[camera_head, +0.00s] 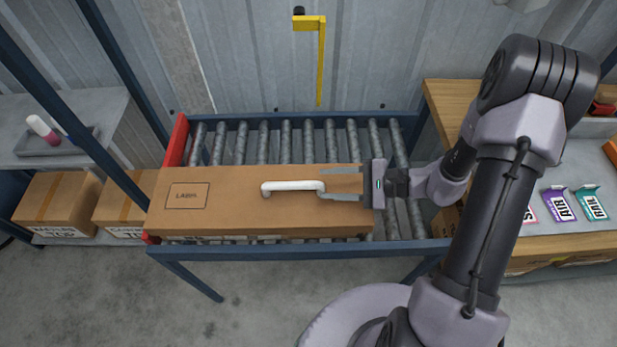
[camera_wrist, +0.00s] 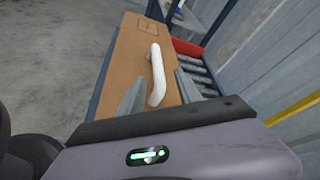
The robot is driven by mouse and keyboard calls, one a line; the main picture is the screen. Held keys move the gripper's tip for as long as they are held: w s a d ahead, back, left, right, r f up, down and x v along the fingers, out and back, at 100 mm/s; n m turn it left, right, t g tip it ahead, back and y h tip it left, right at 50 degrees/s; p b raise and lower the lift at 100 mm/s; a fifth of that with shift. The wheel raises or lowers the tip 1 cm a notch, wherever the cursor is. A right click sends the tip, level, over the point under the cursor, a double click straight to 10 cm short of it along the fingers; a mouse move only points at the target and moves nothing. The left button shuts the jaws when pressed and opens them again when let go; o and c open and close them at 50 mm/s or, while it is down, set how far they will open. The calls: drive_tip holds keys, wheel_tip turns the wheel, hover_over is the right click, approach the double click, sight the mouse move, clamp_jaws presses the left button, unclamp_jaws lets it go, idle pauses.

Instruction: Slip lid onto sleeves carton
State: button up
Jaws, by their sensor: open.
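A long brown carton lid (camera_head: 230,215) with a white handle (camera_head: 292,186) and a printed label outline lies level over the roller conveyor. Whether a carton is under it cannot be told from here. My gripper (camera_head: 325,184) is open above the lid's right half, its fingers pointing left towards the near end of the handle. In the wrist view the handle (camera_wrist: 157,75) rises ahead of and between the two spread grey fingers (camera_wrist: 158,92); the lid (camera_wrist: 122,66) stretches away beneath. I see no carton marked sleeves.
The roller conveyor (camera_head: 286,142) has a blue frame and a red end stop (camera_head: 176,142) at left. A yellow bracket (camera_head: 321,60) hangs behind. Brown cartons (camera_head: 58,198) stand on the lower left shelf. A wooden bench (camera_head: 448,104) at right holds small coloured packets (camera_head: 558,202).

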drive_tip(key=p+v, duration=0.1)
drive_tip(key=v, duration=0.3)
drive_tip(key=shift+s+d+r, duration=0.1)
drive_tip(key=shift+d+r, duration=0.05)
drive_tip(key=shift+d, duration=0.1)
drive_tip(key=s+a+r+n+t+h, duration=0.1)
drive_tip(key=s+r+n+h, duration=0.3)
drive_tip(key=r, duration=0.7)
drive_tip(key=s+a+r+n+t+h, duration=0.1)
drive_tip(key=s+r+n+h, duration=0.4)
drive_tip(key=s+r, duration=0.5)
drive_tip(key=r+h, duration=0.1)
drive_tip(key=h, duration=0.1)
drive_tip(key=shift+s+r+h, duration=0.15)
drive_tip(key=shift+r+h, duration=0.2)
drive_tip(key=shift+h, duration=0.05)
